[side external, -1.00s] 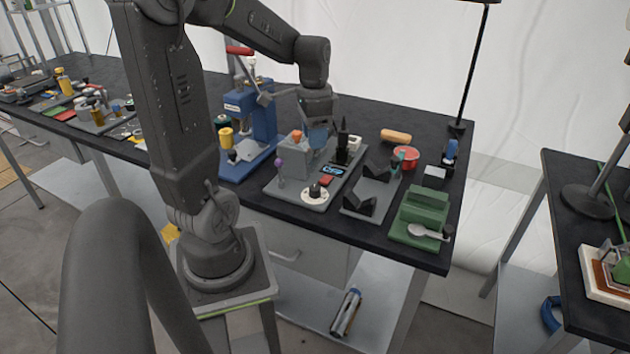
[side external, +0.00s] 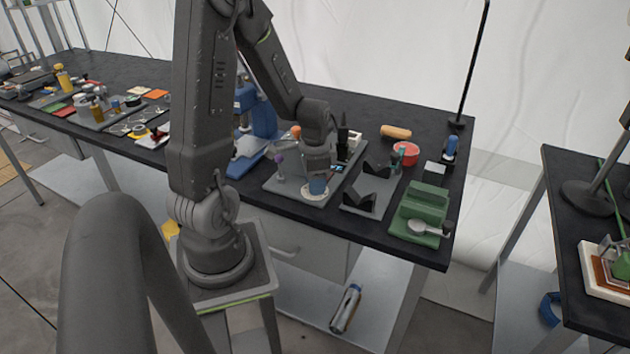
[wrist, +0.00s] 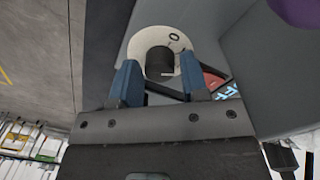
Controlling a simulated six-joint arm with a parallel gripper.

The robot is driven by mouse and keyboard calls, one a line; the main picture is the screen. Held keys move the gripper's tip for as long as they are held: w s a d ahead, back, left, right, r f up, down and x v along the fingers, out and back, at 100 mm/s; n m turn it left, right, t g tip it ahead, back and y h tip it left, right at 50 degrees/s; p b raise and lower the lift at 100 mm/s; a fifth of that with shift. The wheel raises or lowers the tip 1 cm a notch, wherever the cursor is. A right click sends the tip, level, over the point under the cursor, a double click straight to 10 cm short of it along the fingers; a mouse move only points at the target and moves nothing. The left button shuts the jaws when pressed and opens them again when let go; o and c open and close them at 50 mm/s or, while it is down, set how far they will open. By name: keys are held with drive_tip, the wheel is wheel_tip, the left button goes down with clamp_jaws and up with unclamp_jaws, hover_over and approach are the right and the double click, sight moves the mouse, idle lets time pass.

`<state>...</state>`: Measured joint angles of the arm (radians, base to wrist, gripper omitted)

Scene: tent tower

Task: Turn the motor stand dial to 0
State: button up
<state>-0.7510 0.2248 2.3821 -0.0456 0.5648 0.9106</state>
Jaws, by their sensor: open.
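The motor stand (side external: 287,187) is a grey plate near the front of the bench. Its dial is a white disc (wrist: 148,34) with a black knob (wrist: 160,62) at its middle. A dark mark like a 0 (wrist: 174,37) shows on the disc, up and right of the knob. My gripper (wrist: 159,66) is open, with one blue fingertip at each lower side of the knob; I cannot tell whether they touch it. In the side view my gripper (side external: 317,184) points down over the dial and hides the knob.
A purple ball-topped lever (side external: 279,160) stands left of the dial. A red piece (wrist: 213,80) lies close to my right finger. Black V-blocks (side external: 358,197) and a green holder with a spoon (side external: 420,215) stand to the right. The bench's front edge is close.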

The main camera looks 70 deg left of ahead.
drive_tip(key=shift+f, duration=0.1)
drive_tip(key=c, duration=0.6)
drive_tip(key=shift+c, duration=0.2)
drive_tip(key=shift+n, duration=3)
drive_tip(key=o, duration=0.6)
drive_tip(key=shift+o, duration=0.2)
